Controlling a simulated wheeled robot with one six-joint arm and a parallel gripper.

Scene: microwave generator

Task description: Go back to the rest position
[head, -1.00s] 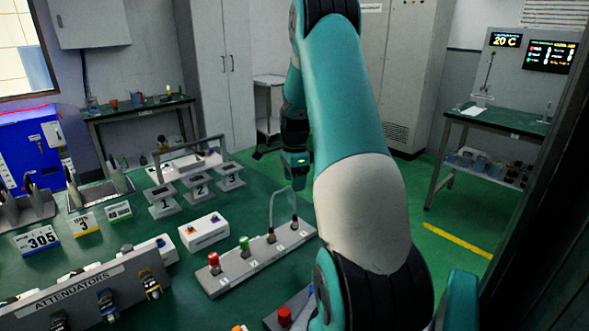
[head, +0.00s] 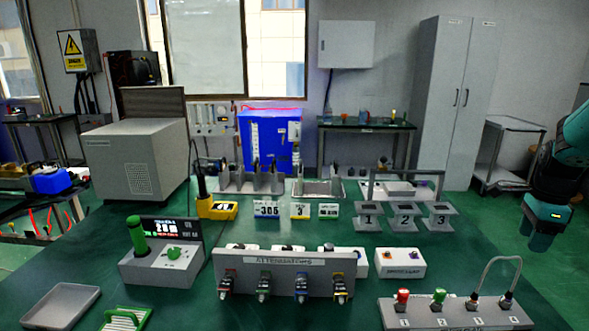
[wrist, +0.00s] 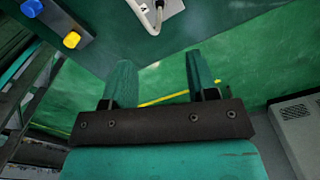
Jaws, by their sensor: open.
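My gripper (wrist: 158,82) is open in the wrist view, its two green fingers apart with nothing between them. Beyond the fingers lie the green floor and a yellow floor line. In the head view my teal arm (head: 560,180) shows at the right edge, off the right side of the green table (head: 360,262).
The rack with red and green knobs (head: 455,312) stands at the table's front right, nearest my arm. The attenuators rack (head: 285,275), numbered stands (head: 403,217) and a grey box (head: 135,160) also stand on the table. Green floor is open at right.

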